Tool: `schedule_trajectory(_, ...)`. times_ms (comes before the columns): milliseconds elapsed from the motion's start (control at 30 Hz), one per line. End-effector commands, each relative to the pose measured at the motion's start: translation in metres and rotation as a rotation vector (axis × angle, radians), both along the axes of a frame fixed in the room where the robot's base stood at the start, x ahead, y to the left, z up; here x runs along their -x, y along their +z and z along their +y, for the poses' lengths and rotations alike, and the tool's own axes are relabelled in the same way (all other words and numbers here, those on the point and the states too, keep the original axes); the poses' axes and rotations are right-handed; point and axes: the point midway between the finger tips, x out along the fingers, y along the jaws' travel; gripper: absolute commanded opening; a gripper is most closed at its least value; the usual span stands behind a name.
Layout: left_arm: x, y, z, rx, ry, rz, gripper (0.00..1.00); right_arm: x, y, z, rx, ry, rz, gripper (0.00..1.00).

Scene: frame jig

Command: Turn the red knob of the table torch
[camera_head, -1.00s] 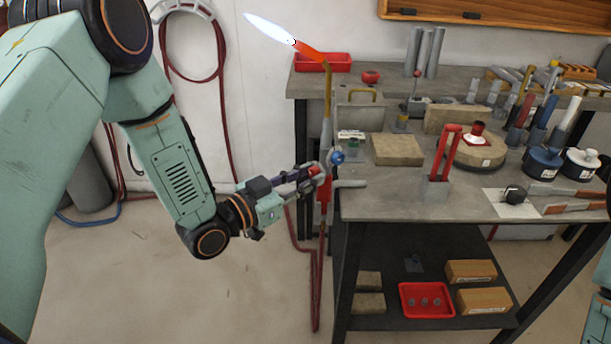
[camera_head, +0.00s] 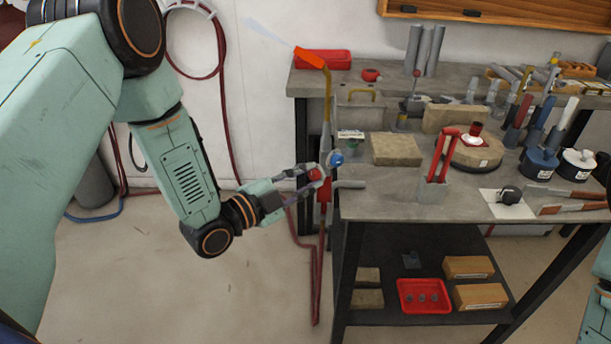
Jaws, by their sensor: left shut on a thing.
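The table torch (camera_head: 327,110) stands upright at the left edge of the workbench, with a brass neck and an orange-red tip at the top left. A faint, pale bluish flame (camera_head: 268,33) shows at the tip. The red knob (camera_head: 314,174) is on the left side of the torch's lower body, and a blue knob (camera_head: 336,159) is on its right. My left gripper (camera_head: 311,176) reaches in from the left and is shut on the red knob. The fingers partly hide the knob. My right gripper is out of view; only part of my right arm shows at the right edge.
The workbench (camera_head: 390,205) holds tan blocks (camera_head: 396,149), a grey holder with red-handled tool (camera_head: 437,180) and dark pots (camera_head: 539,163). The lower shelf carries a red tray (camera_head: 424,297). Red hoses (camera_head: 316,270) hang below the torch.

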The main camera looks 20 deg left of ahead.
Motion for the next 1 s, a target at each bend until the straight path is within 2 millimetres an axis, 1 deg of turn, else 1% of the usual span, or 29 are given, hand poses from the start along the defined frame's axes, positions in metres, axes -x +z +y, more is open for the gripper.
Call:
schedule_trajectory(333, -0.0005, 0.0011, 0.0002, -0.105, 0.001, -0.059, 0.0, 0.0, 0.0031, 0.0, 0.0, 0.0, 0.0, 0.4)
schedule_trajectory(833, -0.0005, 0.0008, 0.0001, -0.119, 0.001, -0.066, 0.0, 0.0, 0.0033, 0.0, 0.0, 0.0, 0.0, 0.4)
schedule_trajectory(867, -0.0005, 0.0008, 0.0001, -0.119, 0.001, -0.066, 0.25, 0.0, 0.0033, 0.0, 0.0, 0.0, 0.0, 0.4)
schedule_trajectory(1000, -0.0003, 0.0008, 0.0001, -0.118, 0.001, -0.066, 0.37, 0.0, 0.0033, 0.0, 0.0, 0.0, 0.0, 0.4)
